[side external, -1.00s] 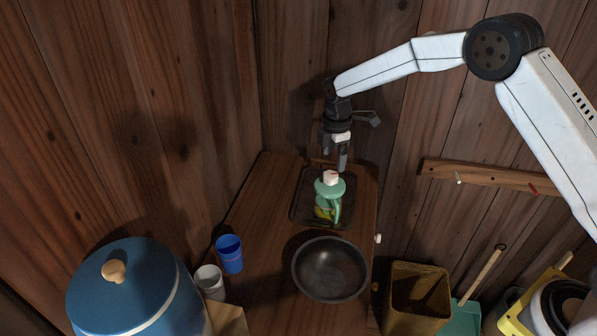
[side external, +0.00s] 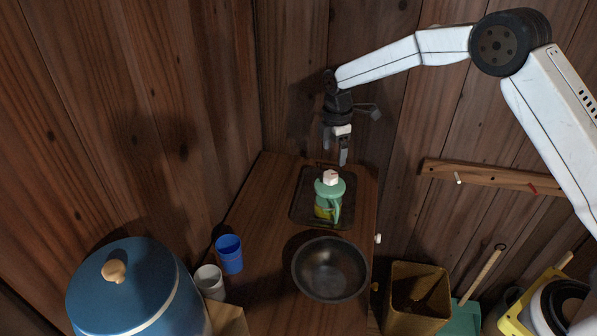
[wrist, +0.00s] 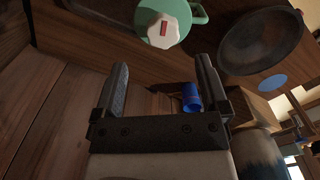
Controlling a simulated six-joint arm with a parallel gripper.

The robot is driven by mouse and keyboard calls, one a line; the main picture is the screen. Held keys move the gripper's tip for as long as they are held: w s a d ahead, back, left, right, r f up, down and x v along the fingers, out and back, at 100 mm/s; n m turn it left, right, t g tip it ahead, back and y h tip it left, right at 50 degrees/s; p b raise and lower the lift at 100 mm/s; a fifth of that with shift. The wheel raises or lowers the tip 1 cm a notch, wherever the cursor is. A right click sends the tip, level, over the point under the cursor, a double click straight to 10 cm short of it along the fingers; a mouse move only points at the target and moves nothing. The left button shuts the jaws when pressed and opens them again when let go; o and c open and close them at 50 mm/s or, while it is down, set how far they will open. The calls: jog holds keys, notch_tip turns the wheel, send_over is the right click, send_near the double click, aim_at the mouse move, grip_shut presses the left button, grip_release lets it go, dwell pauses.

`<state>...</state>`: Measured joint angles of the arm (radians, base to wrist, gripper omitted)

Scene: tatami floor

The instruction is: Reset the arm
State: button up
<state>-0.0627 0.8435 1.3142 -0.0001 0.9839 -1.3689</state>
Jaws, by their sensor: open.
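My gripper (side external: 335,154) is open and empty. It hangs above the far end of the wooden counter, just above and behind a green pitcher (side external: 331,190) with a white lid and a red mark on it. The pitcher stands upright on a dark tray (side external: 302,205). In the wrist view my two fingers (wrist: 160,88) are spread apart with nothing between them. The pitcher (wrist: 195,14) shows at the top of that view, apart from the fingers.
A dark bowl (side external: 330,270) stands in front of the tray. A blue cup (side external: 230,254), a white cup (side external: 210,282) and a large blue lidded container (side external: 130,290) are at the left. A wall rail with pegs (side external: 495,178) and a brown bin (side external: 417,296) are at the right.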

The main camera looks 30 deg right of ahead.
jog(key=shift+s+r, duration=0.1)
dwell(0.3)
jog(key=shift+s+d+r+m, duration=0.15)
jog(key=shift+s+r+m, duration=0.1)
jog(key=shift+s+m, duration=0.3)
jog(key=s+d+r+m+t, duration=0.1)
jog(key=s+m, duration=0.6)
jog(key=s, duration=0.6)
jog(key=s+d+r+m+t, duration=0.1)
jog(key=s+d+m, duration=0.1)
jog(key=s+m, duration=0.6)
jog(key=s, duration=0.5)
jog(key=shift+t, duration=0.3)
